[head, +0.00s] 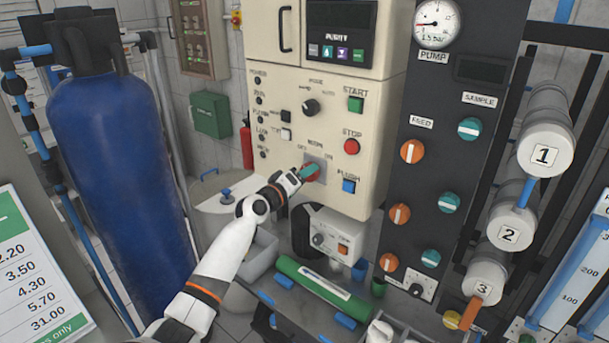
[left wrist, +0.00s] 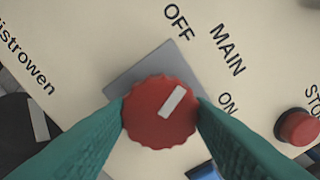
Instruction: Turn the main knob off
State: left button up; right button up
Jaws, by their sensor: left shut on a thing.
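The main knob is a round red knob (left wrist: 150,118) with a white pointer mark, on a grey square plate (left wrist: 128,84) of the cream panel. In the left wrist view, its mark points up and right, between the OFF label (left wrist: 178,22) and the ON label (left wrist: 228,103), roughly toward MAIN (left wrist: 228,50). My left gripper (head: 308,171) is shut on the knob, with one teal finger on each side. In the head view, the fingers partly cover the knob. My right gripper is in neither view.
A red STOP button (head: 351,146), a green START button (head: 356,104) and a blue FLUSH button (head: 349,185) sit close by. A selector knob (head: 310,107) is above. A small control box (head: 330,235) stands below, near a green tube (head: 325,290).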

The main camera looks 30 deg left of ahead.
pick_arm(q)
jog(key=n+p, duration=0.1)
jog(key=n, duration=0.3)
jog(key=shift+n, duration=0.4)
dwell(0.4)
jog(key=o, duration=1)
jog(key=s, duration=0.4)
jog(key=s+b, duration=0.1)
jog(key=s, duration=0.3)
jog(key=s+a, duration=0.1)
jog(key=s, duration=0.3)
jog(key=shift+b, duration=0.35)
